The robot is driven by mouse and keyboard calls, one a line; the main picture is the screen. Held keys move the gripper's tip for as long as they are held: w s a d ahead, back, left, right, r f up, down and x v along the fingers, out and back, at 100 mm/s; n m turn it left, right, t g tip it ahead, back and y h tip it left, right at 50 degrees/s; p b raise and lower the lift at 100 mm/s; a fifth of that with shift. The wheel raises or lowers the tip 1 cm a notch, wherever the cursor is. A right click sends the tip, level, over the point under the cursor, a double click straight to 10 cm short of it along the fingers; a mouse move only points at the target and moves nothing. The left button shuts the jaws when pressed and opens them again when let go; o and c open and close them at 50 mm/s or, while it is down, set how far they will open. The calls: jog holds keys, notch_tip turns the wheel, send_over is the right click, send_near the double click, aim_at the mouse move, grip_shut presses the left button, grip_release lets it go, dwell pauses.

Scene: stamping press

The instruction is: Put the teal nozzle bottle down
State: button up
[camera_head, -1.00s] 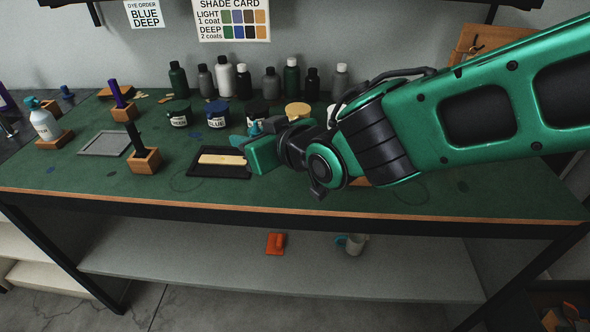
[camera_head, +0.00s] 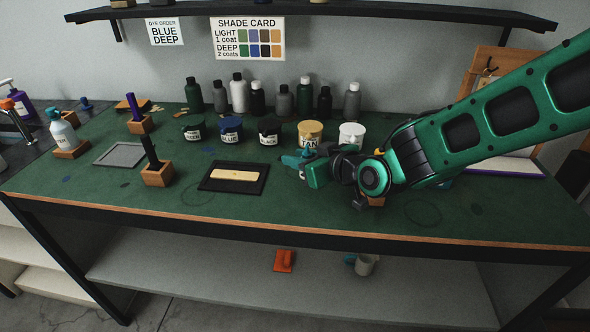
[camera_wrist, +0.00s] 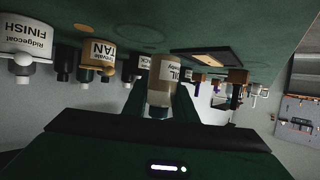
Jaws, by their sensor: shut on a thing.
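My gripper (camera_head: 302,168) is over the right half of the green bench, in front of the tan jar. In the wrist view it is shut on a bottle (camera_wrist: 161,82) with a pale label and amber-tinted body, between two dark fingers. That picture is upside down. In the head view a small teal part (camera_head: 290,160) shows at the fingertips, likely this bottle's nozzle; the gripper hides most of the bottle. I cannot tell if its base touches the bench. Another white bottle with a teal top (camera_head: 62,130) stands on a wooden block at the far left.
A dark tray (camera_head: 207,185) with a pale strip lies left of my gripper. Labelled jars, including the tan jar (camera_head: 310,130) and white jar (camera_head: 352,134), stand close behind it. Dark and grey bottles (camera_head: 284,98) line the wall. The bench front (camera_head: 235,210) is largely clear.

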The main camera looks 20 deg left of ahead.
aim_at(298, 182)
notch_tip(298, 182, down, 4)
jog(key=shift+f, duration=0.1)
dwell(0.4)
jog(key=o, duration=1.1)
jog(key=shift+c, duration=0.2)
jog(key=shift+s+d+r, duration=0.1)
jog(key=shift+d+r, duration=0.1)
jog(key=v, duration=1.1)
jog(key=shift+s+d, duration=0.1)
jog(key=shift+d, duration=0.1)
